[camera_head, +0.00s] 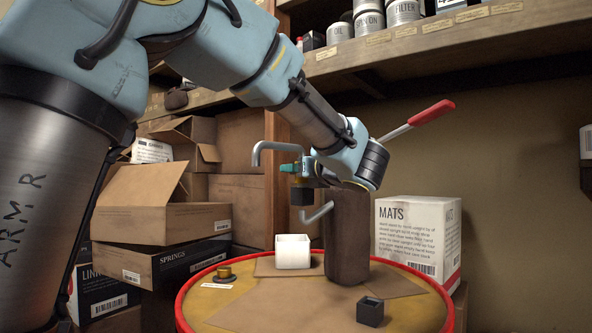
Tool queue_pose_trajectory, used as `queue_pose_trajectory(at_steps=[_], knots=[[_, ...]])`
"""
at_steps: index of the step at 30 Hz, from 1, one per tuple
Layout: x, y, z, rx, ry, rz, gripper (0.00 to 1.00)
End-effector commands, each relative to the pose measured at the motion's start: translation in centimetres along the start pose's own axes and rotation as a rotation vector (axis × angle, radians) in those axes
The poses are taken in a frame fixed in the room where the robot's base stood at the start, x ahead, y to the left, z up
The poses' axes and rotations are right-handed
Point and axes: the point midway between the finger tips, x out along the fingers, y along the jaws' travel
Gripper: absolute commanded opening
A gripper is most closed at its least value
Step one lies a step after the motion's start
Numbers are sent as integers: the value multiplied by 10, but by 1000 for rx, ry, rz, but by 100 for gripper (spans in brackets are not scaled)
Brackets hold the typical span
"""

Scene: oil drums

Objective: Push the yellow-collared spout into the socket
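My gripper (302,181) is at the end of my arm, above the drum top and left of the tall dark brown block; its fingers are small here and partly hidden, so I cannot tell if they hold anything. A grey bent pipe (272,146) shows up and left of it, and another grey bent pipe (318,215) shows below it. I cannot make out a yellow collar on either pipe. A small brass-yellow fitting with a dark base (224,272) sits at the drum's left edge. A small black square block with an open top (370,311) sits at the front right.
The drum top has a red rim (182,312) and brown sheets on it. A white open cup (292,252) and the tall brown block (346,238) stand on it. A red-handled lever (432,113) rises behind. Cartons (150,203) stack at left; a MATS box (418,238) stands right.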

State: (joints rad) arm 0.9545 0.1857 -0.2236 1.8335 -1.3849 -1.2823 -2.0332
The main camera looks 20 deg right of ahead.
Motion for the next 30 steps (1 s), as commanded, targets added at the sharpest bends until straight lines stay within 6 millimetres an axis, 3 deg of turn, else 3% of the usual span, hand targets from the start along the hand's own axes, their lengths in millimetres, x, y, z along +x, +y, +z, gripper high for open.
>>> queue_pose_trajectory(at_steps=[22,23,30], knots=[[0,0,-7,0,1,0,0],[0,0,-7,1,1,0,42],[0,0,-6,0,1,0,69]])
